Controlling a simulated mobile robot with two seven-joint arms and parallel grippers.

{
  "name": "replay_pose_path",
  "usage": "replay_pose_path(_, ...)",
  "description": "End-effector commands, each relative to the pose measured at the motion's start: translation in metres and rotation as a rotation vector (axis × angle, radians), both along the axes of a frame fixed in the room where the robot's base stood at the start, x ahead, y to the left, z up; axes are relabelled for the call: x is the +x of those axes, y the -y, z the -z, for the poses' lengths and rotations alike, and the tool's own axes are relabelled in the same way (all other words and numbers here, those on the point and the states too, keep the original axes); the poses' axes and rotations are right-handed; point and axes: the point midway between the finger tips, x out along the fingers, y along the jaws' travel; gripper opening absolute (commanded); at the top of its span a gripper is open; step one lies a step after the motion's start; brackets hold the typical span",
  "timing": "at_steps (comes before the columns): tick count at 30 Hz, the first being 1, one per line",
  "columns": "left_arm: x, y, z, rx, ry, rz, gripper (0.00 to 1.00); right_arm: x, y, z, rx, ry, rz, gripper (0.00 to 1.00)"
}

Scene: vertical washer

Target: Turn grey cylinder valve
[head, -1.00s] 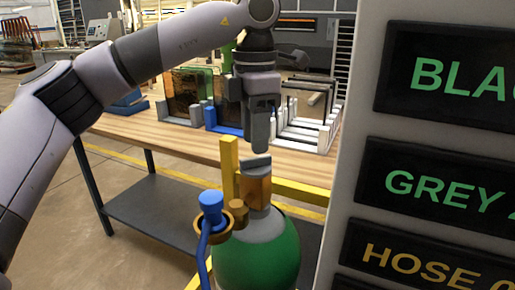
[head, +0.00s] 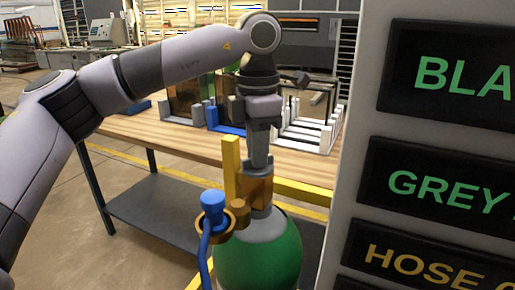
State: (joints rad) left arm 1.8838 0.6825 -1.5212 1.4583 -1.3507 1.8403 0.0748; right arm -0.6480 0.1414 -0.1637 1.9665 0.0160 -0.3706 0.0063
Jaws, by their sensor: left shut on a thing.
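A green cylinder (head: 262,258) with a grey collar stands at the lower middle of the head view. A brass valve body (head: 257,192) sits on top of it. The valve's grey handle is hidden by the jaws. My left gripper (head: 260,165) points straight down over the valve and is shut on the grey handle, directly above the brass body. My right gripper is not in view.
A blue hose connector (head: 213,208) and brass fitting stand just left of the valve. A yellow post (head: 231,168) rises behind it. A large panel with labels (head: 440,190) fills the right side. A wooden workbench (head: 165,132) with racks stands behind.

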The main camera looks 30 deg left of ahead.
Motion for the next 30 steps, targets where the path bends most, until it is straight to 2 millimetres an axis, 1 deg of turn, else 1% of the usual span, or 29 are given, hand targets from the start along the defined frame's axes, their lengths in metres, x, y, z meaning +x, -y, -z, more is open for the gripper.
replay_pose_path(5, 0.0, 0.0, -0.002, -0.002, -0.001, 0.054, 0.0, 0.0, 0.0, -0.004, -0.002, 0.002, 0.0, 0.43)
replay_pose_path(11, 0.0, 0.0, -0.002, -0.001, -0.001, 0.184, 0.0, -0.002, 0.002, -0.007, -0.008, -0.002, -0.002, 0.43)
replay_pose_path(30, 0.0, 0.0, -0.002, -0.001, 0.001, 0.784, 0.0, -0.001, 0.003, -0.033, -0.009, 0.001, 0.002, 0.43)
